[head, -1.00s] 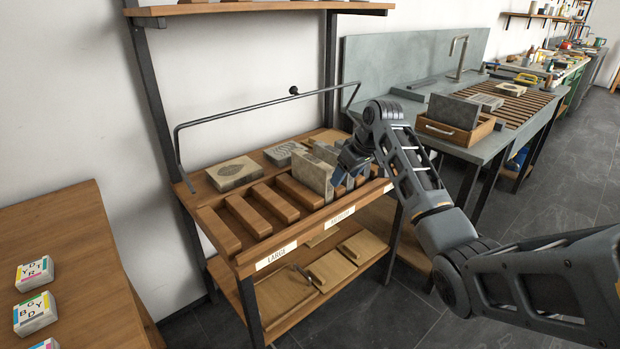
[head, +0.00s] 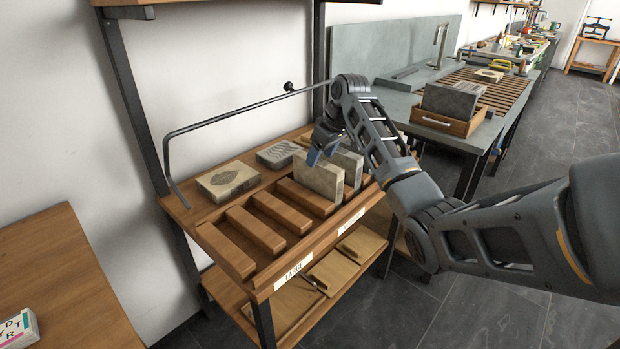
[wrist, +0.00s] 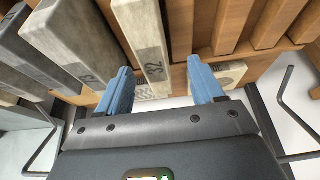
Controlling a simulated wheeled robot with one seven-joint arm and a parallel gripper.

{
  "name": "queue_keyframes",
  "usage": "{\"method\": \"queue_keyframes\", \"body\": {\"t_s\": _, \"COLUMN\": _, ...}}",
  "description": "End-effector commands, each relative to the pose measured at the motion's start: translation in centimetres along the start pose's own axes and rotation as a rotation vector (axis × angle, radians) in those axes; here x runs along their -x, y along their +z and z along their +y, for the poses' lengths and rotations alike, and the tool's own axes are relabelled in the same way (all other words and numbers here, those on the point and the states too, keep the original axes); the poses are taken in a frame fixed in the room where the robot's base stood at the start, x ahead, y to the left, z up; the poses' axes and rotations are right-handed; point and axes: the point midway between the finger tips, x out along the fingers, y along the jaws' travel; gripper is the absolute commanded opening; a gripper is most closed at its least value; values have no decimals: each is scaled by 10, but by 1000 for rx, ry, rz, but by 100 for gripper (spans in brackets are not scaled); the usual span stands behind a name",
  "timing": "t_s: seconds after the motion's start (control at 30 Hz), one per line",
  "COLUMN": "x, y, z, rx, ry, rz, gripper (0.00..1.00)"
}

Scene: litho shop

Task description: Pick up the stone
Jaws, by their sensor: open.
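Several grey-beige stone slabs stand upright in the slotted wooden rack. The leftmost upright stone (head: 318,181), pale with a smooth face, shows in the wrist view as the slab marked 32 (wrist: 150,55). My gripper (head: 318,150) is open at that stone's top edge, its blue fingers pointing down. In the wrist view my gripper (wrist: 160,72) has one finger on each side of the slab, with visible gaps. Contact cannot be told. A darker stone marked 13 (wrist: 72,45) stands beside it. Two stones lie flat behind: one with a leaf-like print (head: 228,181), one with wavy lines (head: 278,154).
Empty rack slots between wooden dividers (head: 256,229) lie left of the upright stones. A bent metal rail (head: 235,119) runs behind and above the rack. A wooden tray (head: 450,123) with stones sits on the sink bench at right. A wooden table (head: 60,285) is at left.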

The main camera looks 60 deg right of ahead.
Motion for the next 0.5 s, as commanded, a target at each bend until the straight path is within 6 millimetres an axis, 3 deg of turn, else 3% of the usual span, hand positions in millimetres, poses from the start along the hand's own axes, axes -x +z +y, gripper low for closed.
{"method": "queue_keyframes", "body": {"t_s": 0.5, "x": -60, "y": 1, "z": 8, "rx": 0, "ry": -1, "rz": -4, "gripper": 67}}
